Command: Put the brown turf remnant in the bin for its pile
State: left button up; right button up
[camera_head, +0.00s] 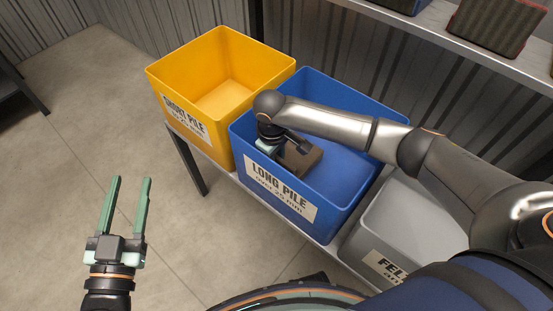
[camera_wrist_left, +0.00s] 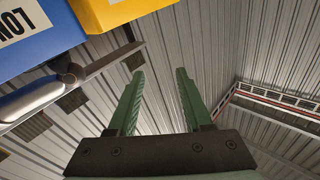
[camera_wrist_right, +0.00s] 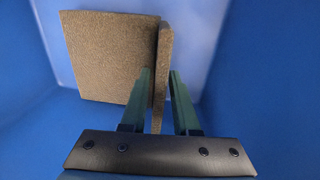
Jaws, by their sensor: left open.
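The brown turf remnant (camera_head: 300,159) is inside the blue LONG PILE bin (camera_head: 344,207), near its left side. In the right wrist view it shows as a flat square (camera_wrist_right: 108,55) with a thin upright slab (camera_wrist_right: 163,70) beside it. I cannot tell whether these are one piece or two. My right gripper (camera_wrist_right: 160,85) reaches down into the blue bin, its fingers close on either side of the slab. I cannot tell whether the remnant touches the bin floor. My left gripper (camera_head: 131,182) is open and empty, over bare floor at the left.
The yellow SHORT PILE bin (camera_head: 271,74) stands left of the blue one and looks empty. A grey bin (camera_head: 377,210), its label partly hidden, stands to the right. A shelf (camera_head: 440,30) with dark turf pieces (camera_head: 497,24) runs behind. The floor at left is clear.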

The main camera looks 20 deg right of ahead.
jog(key=shift+o, duration=0.9)
jog(key=shift+r, duration=0.1)
jog(key=shift+r, duration=0.25)
jog(key=r+p, duration=0.1)
jog(key=r, duration=0.1)
jog(key=r+p, duration=0.1)
jog(key=r, duration=0.2)
jog(key=shift+s+a, duration=0.1)
jog(key=shift+a, duration=0.1)
pick_arm(q)
jog(key=s+f+n+g+y+p, duration=0.1)
jog(key=s+f+g, duration=0.3)
jog(key=f, duration=0.6)
jog(key=s+f+n+g+y, duration=0.1)
jog(key=s+f+g, duration=0.3)
jog(key=f, duration=0.5)
jog(key=shift+f+n+g+p, duration=0.35)
jog(key=shift+n+g, duration=0.05)
jog(key=shift+g, duration=0.3)
pick_arm(e)
notch_tip(320, 180, up, 7)
jog(key=shift+s+a+f, duration=0.15)
jog(key=shift+a+f, duration=0.05)
jog(key=shift+a, duration=0.05)
